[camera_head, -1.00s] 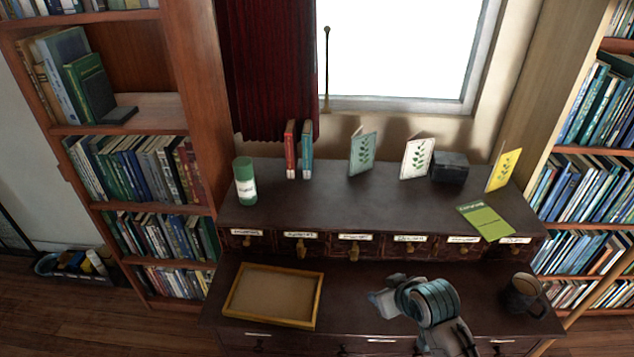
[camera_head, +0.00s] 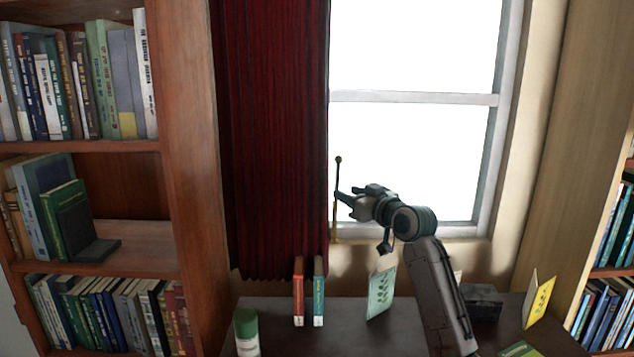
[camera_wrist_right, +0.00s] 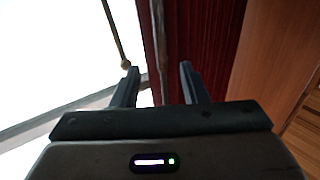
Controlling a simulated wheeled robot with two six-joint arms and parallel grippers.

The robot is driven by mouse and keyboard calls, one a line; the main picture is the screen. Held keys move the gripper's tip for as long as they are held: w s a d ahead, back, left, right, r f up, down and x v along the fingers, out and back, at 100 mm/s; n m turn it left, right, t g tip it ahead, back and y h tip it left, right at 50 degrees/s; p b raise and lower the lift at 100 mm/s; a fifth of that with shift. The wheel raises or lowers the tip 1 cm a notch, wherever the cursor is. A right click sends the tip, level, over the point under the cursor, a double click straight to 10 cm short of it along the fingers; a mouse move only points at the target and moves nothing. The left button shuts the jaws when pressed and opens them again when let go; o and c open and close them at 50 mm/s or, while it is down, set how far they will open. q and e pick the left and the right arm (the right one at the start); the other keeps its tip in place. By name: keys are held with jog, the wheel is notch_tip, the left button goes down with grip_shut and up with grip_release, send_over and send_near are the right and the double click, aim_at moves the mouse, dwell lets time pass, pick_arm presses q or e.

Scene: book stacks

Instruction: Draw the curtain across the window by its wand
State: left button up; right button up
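The dark red curtain (camera_head: 272,140) hangs gathered at the left side of the bright window (camera_head: 415,150). Its thin brass wand (camera_head: 338,180) hangs by the curtain's right edge. My right gripper (camera_head: 346,203) is in front of the window's lower left, with its fingertips close to the wand. In the right wrist view the gripper (camera_wrist_right: 159,78) is open, with the curtain (camera_wrist_right: 195,35) beyond the gap. The wand (camera_wrist_right: 114,32) and its end knob are close to the left fingertip, not clearly between the fingers. I cannot tell whether they touch. My left gripper is out of view.
Below stands a dark desk top (camera_head: 345,340) with a red book (camera_head: 298,292), a teal book (camera_head: 318,292), a green canister (camera_head: 246,333), a leafy card (camera_head: 381,292), a dark box (camera_head: 481,302) and a yellow card (camera_head: 540,300). Bookshelves (camera_head: 190,150) flank the window.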

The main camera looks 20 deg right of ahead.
aim_at(326, 180)
jog(key=p+x, duration=0.1)
jog(key=x, duration=0.1)
jog(key=p+x, duration=0.1)
jog(key=x, duration=0.1)
jog(key=r+p+x, duration=0.1)
jog(key=x, duration=0.2)
jog(key=shift+a, duration=0.1)
jog(key=shift+w+a+p, duration=0.15)
jog(key=shift+w+p, duration=0.25)
jog(key=shift+w, duration=0.5)
jog(key=shift+c, duration=0.2)
jog(key=shift+s, duration=0.1)
jog(key=c, duration=0.8)
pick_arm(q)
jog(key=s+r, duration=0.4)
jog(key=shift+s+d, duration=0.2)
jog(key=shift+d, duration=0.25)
pick_arm(e)
grip_shut()
